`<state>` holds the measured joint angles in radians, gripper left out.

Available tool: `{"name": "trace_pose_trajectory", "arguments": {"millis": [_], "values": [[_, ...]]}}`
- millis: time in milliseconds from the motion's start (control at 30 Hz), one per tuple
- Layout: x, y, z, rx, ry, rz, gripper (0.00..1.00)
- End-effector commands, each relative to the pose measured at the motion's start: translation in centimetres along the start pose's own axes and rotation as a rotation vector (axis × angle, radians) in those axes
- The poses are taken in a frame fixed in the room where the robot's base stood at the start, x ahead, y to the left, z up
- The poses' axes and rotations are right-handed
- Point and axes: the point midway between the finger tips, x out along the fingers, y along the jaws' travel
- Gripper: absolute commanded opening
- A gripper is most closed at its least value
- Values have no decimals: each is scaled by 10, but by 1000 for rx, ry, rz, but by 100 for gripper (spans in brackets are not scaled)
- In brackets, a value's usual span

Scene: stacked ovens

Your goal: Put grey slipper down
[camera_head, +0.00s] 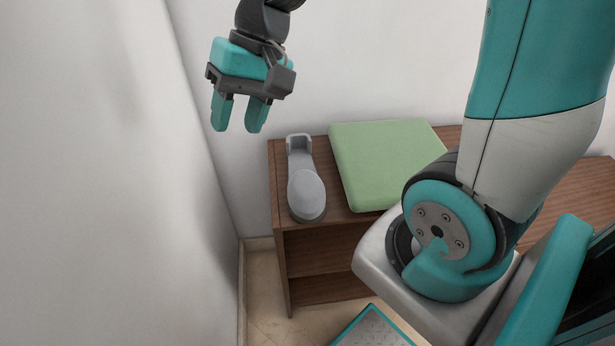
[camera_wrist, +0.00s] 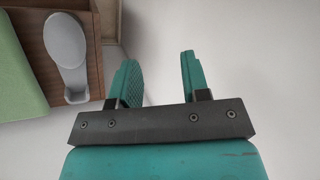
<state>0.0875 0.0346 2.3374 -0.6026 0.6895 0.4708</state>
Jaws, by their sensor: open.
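The grey slipper (camera_head: 306,190) lies on top of the wooden bench (camera_head: 341,203), near its left end. Its rounded end faces the front edge and its open heel end faces the wall. My gripper (camera_head: 239,128) is open and empty, above and to the left of the slipper, apart from it. In the wrist view the slipper (camera_wrist: 68,45) lies at the upper left, on the wooden top. My gripper's two teal fingers (camera_wrist: 160,75) stand apart there with nothing between them.
A green cushion (camera_head: 384,160) lies on the bench just right of the slipper. A white wall (camera_head: 120,180) stands close on the left, and another wall is behind the bench. The bench has an open shelf (camera_head: 318,248) below its top.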

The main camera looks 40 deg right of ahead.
Motion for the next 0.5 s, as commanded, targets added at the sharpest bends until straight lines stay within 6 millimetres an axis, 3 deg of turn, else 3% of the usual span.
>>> {"name": "trace_pose_trajectory", "arguments": {"millis": [33,167,200,333,400,500], "values": [[-6,23,-31,192,8,-27,43],[-16,90,-92,658,26,-119,43],[-18,115,-107,801,28,-152,43],[-23,201,-138,1232,24,-274,43],[-24,244,-144,1429,14,-339,43],[-23,293,-144,1648,-2,-422,43]]}}
